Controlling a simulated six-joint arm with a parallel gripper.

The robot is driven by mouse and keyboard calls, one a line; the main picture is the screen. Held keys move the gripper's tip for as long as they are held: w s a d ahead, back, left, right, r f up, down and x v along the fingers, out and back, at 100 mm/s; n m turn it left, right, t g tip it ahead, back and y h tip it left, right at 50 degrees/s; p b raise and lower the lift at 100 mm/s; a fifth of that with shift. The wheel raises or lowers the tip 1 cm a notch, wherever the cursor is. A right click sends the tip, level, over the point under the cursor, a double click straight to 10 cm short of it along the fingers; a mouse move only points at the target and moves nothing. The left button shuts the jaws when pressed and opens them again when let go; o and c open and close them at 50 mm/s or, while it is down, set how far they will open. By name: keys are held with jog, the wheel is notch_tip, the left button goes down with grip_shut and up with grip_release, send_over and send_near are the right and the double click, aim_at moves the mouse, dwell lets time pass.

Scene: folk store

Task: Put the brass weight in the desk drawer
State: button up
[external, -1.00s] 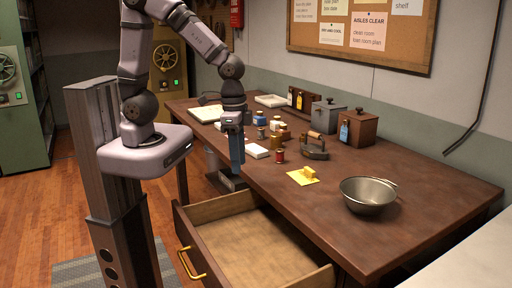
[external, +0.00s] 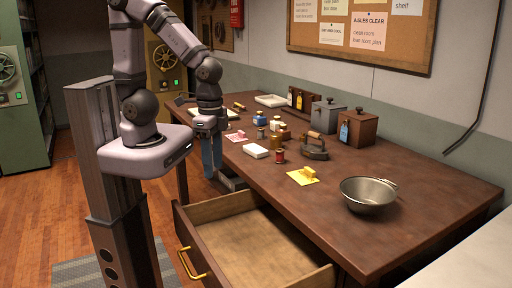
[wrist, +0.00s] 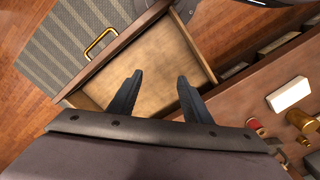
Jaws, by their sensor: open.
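The drawer also shows in the wrist view (wrist: 158,62). My gripper (external: 212,172) points down beside the desk's long edge, left of the weight and apart from it. In the wrist view my gripper (wrist: 156,88) is open with nothing between its fingers.
A white box (external: 255,151), an old iron (external: 314,149) and several small jars stand around the weight. A yellow note (external: 302,178) and a metal bowl (external: 368,195) are nearer. The right desk top is mostly clear.

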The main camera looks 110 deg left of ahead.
aim_at(300, 142)
jog(key=w+a+r+n+t, duration=0.1)
jog(key=w+a+r, duration=0.2)
jog(key=w, duration=0.2)
jog(key=w+a+r+n, duration=0.1)
jog(key=w+a+r, duration=0.2)
jog(key=w+a, duration=0.15)
jog(key=w+a+n+t, duration=0.1)
jog(key=w+a, duration=0.4)
jog(key=a, duration=0.3)
jog(key=w+a+n, duration=0.2)
jog(key=w+a, duration=0.2)
jog(key=a, duration=0.4)
jog(key=s+a+f+n+t+y, duration=0.1)
jog(key=s+a+n, duration=0.1)
jog(key=a, duration=1.2)
jog(key=s+a+f+n+y, duration=0.1)
jog(key=a+y, duration=0.1)
jog(key=a, duration=1.1)
jog(key=f, duration=0.5)
jog(key=shift+s+a+f, duration=0.1)
jog(key=shift+a+f, duration=0.1)
jog(key=shift+a, duration=0.1)
